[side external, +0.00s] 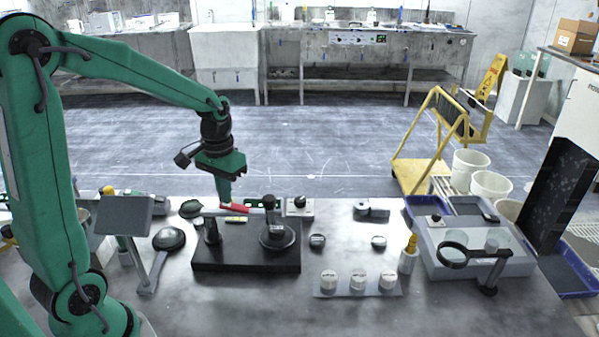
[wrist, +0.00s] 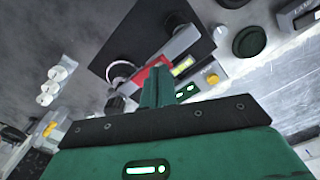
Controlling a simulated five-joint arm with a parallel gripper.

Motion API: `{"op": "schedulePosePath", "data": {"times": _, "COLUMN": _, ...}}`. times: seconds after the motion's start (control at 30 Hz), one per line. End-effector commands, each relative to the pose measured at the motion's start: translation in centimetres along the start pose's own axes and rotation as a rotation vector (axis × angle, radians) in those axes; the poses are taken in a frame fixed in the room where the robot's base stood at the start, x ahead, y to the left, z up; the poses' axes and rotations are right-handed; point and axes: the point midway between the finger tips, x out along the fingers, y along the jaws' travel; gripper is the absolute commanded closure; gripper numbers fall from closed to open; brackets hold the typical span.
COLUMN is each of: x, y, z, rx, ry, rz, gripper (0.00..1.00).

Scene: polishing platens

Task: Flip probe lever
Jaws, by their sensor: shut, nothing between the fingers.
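The probe lever appears as a red bar (side external: 236,208) on the measuring stand, whose black base plate (side external: 222,258) lies on the bench left of the middle. In the wrist view the red bar (wrist: 141,80) lies just left of the fingertips. My gripper (side external: 225,202) is shut and empty, pointing down at the left part of the red bar. In the wrist view my green fingers (wrist: 158,88) are together close beside the bar; I cannot tell whether they touch it. The fingers hide part of the stand there.
A black round dial part (side external: 277,238) and post stand right of the red bar. A row of white jars (side external: 358,281) sits on a tray in front. A grey box (side external: 470,255) with a ring magnifier is at right. A lamp-like panel (side external: 125,215) stands at left.

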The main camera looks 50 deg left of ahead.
Motion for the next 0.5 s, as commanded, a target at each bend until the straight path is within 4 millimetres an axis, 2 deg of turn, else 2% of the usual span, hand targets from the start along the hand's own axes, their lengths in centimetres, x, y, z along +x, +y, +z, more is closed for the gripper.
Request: {"op": "schedulePosePath", "data": {"times": 0.5, "x": 0.57, "y": 0.0, "z": -0.02, "rx": 0.0, "ry": 0.001, "rz": 0.0, "gripper": 1.0}}
